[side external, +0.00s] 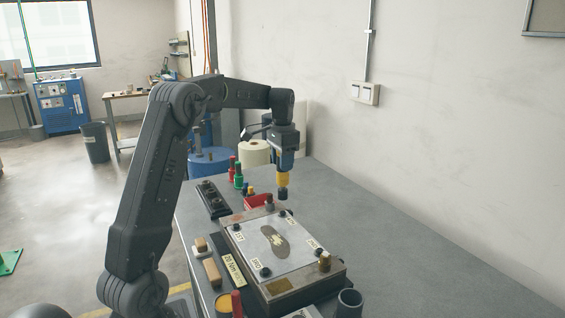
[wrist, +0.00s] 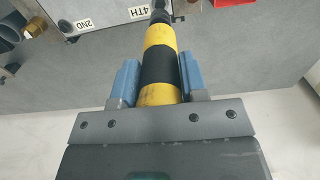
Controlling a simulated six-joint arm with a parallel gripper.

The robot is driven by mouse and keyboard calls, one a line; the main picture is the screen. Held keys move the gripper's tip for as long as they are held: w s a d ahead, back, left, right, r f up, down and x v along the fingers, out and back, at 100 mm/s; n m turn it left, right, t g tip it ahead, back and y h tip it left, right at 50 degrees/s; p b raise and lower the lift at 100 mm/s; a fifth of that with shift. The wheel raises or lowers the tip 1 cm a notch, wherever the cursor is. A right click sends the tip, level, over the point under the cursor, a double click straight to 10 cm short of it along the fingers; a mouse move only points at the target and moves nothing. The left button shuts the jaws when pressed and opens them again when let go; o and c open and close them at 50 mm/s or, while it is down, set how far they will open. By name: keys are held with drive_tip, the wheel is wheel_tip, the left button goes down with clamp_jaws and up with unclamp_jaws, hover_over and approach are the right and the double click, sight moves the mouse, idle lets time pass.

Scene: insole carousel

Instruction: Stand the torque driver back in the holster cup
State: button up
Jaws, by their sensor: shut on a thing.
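My gripper (side external: 285,159) is shut on the torque driver (side external: 283,180), which has a yellow and black banded body and a dark lower end. The driver hangs roughly upright above the table, by the far right corner of the plate fixture. In the wrist view, the blue fingers of my gripper (wrist: 158,80) sit on both sides of the driver (wrist: 159,60); its far end runs out of the top edge. A dark round cup (side external: 349,303), which looks like the holster cup, stands at the near right of the fixture, well away from the driver. Its inside is hardly visible.
The fixture (side external: 305,290) carries a pale plate (side external: 262,255) with labelled corner bolts and a dark insole shape. A brass knob (side external: 325,262) rises near the cup. The table's right side is clear.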

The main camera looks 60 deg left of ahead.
wheel_tip(320, 180, up, 5)
drive_tip(key=shift+d+r, duration=0.1)
drive_tip(key=s+d+m, duration=0.2)
drive_tip(key=d+m, duration=0.4)
drive_tip(key=d, duration=2.9)
wheel_tip(320, 180, down, 6)
drive_tip(key=shift+a, duration=0.15)
drive_tip(key=shift+f, duration=2.4)
